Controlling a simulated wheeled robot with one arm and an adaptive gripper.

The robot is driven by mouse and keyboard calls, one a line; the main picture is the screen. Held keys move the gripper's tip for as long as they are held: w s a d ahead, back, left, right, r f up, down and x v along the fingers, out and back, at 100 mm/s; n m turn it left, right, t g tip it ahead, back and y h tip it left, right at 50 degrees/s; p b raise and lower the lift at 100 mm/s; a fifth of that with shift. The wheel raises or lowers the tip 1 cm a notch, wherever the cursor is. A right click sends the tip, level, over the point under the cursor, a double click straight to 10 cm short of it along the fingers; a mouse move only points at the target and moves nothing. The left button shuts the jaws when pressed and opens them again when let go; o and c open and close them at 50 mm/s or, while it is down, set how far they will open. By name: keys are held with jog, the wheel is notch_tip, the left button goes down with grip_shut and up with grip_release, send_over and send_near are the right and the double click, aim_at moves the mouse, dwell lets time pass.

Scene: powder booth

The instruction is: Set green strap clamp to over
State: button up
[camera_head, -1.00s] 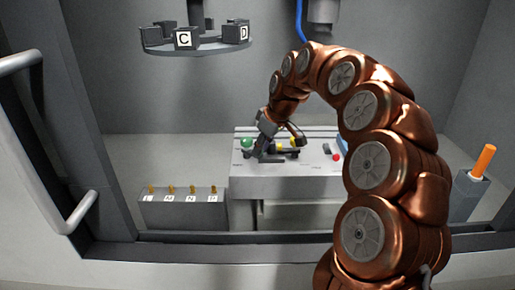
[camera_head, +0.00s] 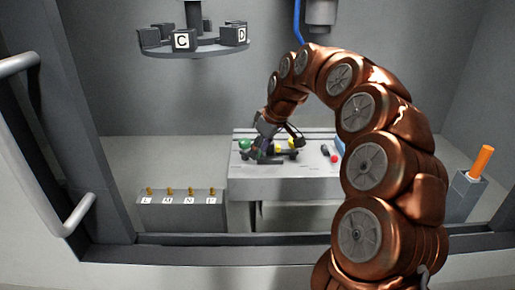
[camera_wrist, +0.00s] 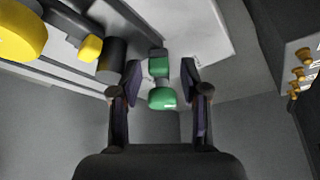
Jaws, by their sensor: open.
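The green strap clamp (camera_head: 244,144) is at the left end of the grey work table, partly hidden by my gripper. In the wrist view it shows as a green rounded knob and a green block (camera_wrist: 162,98) in line with a dark bar. My gripper (camera_wrist: 160,69) is open, with one finger on each side of the green clamp. Gaps show between the fingers and the green part. In the head view my gripper (camera_head: 264,147) is low over the table, just right of the green knob.
Yellow knobs (camera_wrist: 90,48) are beside the green clamp. A red-ended piece (camera_head: 334,158) lies on the table (camera_head: 285,187) at right. A labelled block with brass pegs (camera_head: 180,211) stands left, an orange-handled holder (camera_head: 465,195) right. A carousel of lettered cubes (camera_head: 195,49) hangs above.

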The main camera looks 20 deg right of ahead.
jog(key=shift+r, duration=0.15)
jog(key=v, duration=0.7)
jog(key=shift+r, duration=0.4)
jog(key=shift+s+d, duration=0.1)
